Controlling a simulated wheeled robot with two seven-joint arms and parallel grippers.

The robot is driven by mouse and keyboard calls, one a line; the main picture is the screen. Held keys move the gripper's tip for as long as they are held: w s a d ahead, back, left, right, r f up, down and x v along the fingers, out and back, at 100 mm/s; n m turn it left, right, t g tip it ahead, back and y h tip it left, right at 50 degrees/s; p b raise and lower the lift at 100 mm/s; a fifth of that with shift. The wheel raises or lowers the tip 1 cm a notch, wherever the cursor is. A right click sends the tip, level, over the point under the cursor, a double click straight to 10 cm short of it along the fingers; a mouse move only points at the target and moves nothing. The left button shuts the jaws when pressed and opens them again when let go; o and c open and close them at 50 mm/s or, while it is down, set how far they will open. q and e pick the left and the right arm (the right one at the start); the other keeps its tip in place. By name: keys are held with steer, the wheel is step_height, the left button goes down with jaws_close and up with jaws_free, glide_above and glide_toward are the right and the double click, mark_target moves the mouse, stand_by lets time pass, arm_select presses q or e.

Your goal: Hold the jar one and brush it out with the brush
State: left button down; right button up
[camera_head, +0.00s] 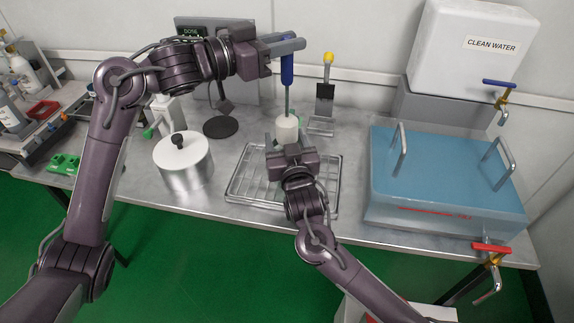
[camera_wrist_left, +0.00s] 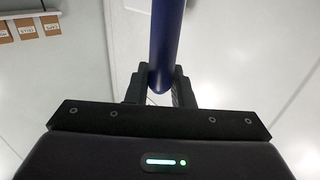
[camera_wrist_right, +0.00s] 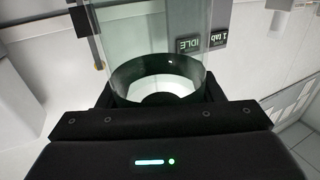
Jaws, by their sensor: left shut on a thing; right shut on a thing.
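The brush has a blue handle (camera_head: 287,68) and a thin dark rod, and stands upright. My left gripper (camera_head: 286,47) is shut on the handle, which also shows between its fingers in the left wrist view (camera_wrist_left: 165,50). The rod runs down to the mouth of a pale jar (camera_head: 287,131). The brush's lower end is hidden, so I cannot tell how deep it is. My right gripper (camera_head: 289,148) is shut on the jar above a wire rack. In the right wrist view the jar (camera_wrist_right: 150,35) looks clear, with a dark band around it between the fingers.
The wire rack (camera_head: 247,185) lies below the jar. A lidded metal pot (camera_head: 185,167) stands left, and a blue-topped water basin (camera_head: 440,165) right. A clean water tank (camera_head: 470,45) stands behind the basin. A yellow-topped stand (camera_head: 325,95) is close behind the jar, to its right.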

arm_select(q)
steer(key=shift+r, duration=2.35)
arm_select(e)
steer(key=o, duration=1.2)
steer(key=s+d, duration=0.2)
steer(key=s, duration=0.9)
steer(key=shift+s+d, duration=0.15)
steer(key=shift+s, duration=0.25)
